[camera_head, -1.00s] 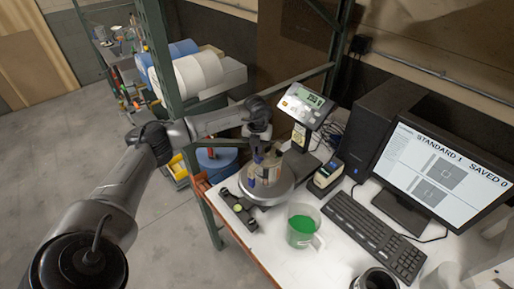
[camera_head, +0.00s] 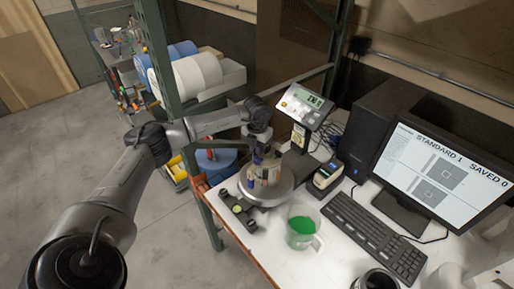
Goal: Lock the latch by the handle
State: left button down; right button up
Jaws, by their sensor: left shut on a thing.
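My left arm comes in from the left, and its gripper (camera_head: 261,155) reaches down over the round scale plate. A small labelled container (camera_head: 267,176) stands at the scale plate (camera_head: 286,191), right under and against the fingers. The gripper is shut at the container's upper part; the fingertips are small and partly hidden, so the exact grip point is unclear. I cannot make out a latch or its handle clearly in this view. My right gripper is not in view.
A scale display (camera_head: 308,101) stands behind the plate. A green rack post (camera_head: 171,75) stands behind my left arm.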

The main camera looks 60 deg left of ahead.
pick_arm(q)
jog(key=c, duration=1.2)
grip_release()
notch_tip(320, 180, up, 8)
jog(key=p, duration=0.5)
jog(key=shift+p, duration=0.4)
